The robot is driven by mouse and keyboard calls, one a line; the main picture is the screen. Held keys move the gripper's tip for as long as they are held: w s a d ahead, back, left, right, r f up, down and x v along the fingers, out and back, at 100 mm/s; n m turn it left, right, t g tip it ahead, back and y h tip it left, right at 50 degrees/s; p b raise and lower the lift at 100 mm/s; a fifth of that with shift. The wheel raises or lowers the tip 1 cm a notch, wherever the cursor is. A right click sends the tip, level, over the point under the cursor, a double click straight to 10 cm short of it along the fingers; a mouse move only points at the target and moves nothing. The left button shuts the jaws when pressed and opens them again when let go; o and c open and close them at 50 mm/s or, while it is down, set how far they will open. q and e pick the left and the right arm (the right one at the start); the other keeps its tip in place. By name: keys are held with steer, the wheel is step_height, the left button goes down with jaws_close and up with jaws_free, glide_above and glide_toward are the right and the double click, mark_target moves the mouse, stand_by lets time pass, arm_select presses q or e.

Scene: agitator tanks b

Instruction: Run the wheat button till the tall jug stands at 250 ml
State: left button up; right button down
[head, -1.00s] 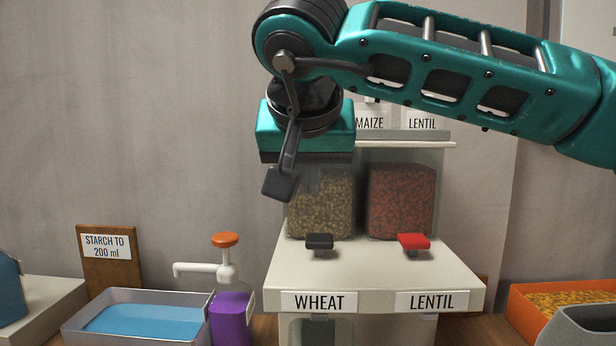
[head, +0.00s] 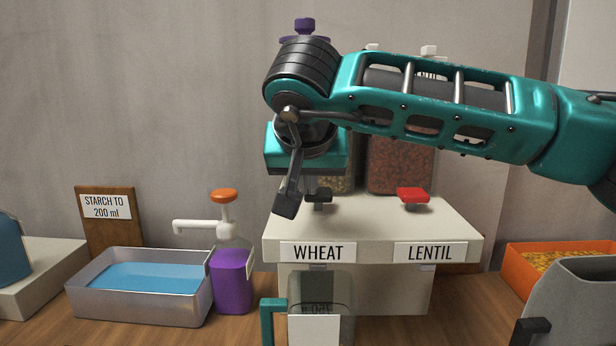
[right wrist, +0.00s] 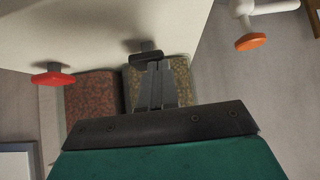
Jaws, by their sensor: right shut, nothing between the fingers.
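The black wheat button (head: 319,197) stands on the dispenser's ledge above the WHEAT label (head: 318,253); it also shows in the right wrist view (right wrist: 146,57). My right gripper (head: 311,186) is shut and empty, pointing down with its fingertips at the black button; whether they touch it I cannot tell. In the right wrist view the shut fingers (right wrist: 153,75) reach up to the button. A clear jug (head: 335,292) with a teal handle (head: 268,318) stands below the WHEAT side, cut by the lower edge. Its level cannot be read. My left gripper is out of view.
The red lentil button (head: 413,195) is to the right, above the LENTIL label (head: 431,252). A purple pump bottle (head: 231,282) and a metal tray of blue liquid (head: 140,312) stand left. An orange bin (head: 520,272) and a grey container (head: 580,305) stand right.

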steer(key=shift+f+b, duration=0.4)
steer(key=shift+f, duration=0.65)
steer(key=p+v, duration=0.1)
steer(key=v, duration=1.2)
steer(key=shift+s, duration=0.1)
